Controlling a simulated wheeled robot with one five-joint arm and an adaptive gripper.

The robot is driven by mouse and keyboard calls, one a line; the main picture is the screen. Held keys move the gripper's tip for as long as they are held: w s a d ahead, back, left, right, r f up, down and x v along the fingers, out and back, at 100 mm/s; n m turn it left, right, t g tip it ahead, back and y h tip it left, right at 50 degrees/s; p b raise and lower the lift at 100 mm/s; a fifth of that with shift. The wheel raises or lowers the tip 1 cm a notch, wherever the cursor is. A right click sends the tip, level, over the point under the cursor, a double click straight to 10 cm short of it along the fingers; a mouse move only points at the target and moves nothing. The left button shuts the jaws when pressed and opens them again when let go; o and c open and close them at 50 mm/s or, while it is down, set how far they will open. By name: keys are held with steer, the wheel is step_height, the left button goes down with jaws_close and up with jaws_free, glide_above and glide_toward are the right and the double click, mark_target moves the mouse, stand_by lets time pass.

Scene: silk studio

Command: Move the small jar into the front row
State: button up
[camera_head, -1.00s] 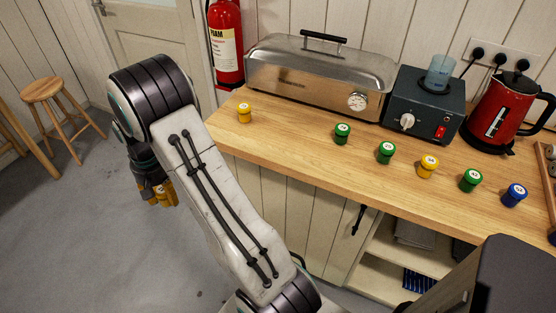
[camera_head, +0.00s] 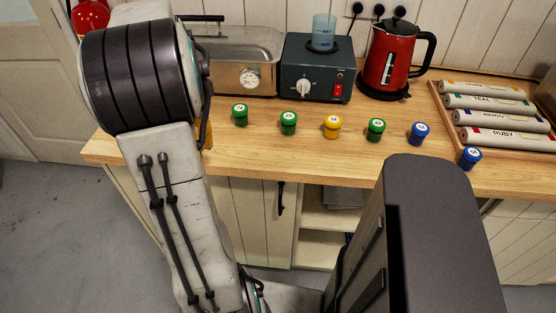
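Several small lidded jars stand upright on the wooden counter (camera_head: 300,165). A loose line runs from left to right: a green jar (camera_head: 240,117), a second green jar (camera_head: 289,124), a yellow jar (camera_head: 332,128), a third green jar (camera_head: 376,131) and a blue jar (camera_head: 420,134). Another blue jar (camera_head: 470,159) stands farther right and closer to the front edge. They look alike in size, so I cannot tell which is the small jar. My arm covers the counter's left part. My gripper is mostly hidden behind it; a yellow-orange sliver beside the arm may be a finger or a jar.
A metal steamer box (camera_head: 235,60), a dark heater (camera_head: 315,75) with a blue beaker (camera_head: 324,32) and a red kettle (camera_head: 388,62) line the wall. A wooden tray (camera_head: 447,125) holds labelled rolls at right. Bare counter lies in front of the jars.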

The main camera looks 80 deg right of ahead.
steer(key=s+r+m+b, duration=0.2)
steer(key=s+r+m, duration=0.1)
steer(key=s+m, duration=0.75)
steer(key=p, duration=0.5)
glide_above(285, 157)
steer(key=a, duration=0.1)
steer(key=f, duration=0.5)
steer(key=shift+w+f, duration=0.35)
steer(key=shift+s+d+f, duration=0.35)
steer(key=shift+d+f, duration=0.15)
steer(key=shift+f+p, duration=0.4)
steer(key=shift+f, duration=1.65)
steer(key=shift+f, duration=0.15)
steer(key=o, duration=1.1)
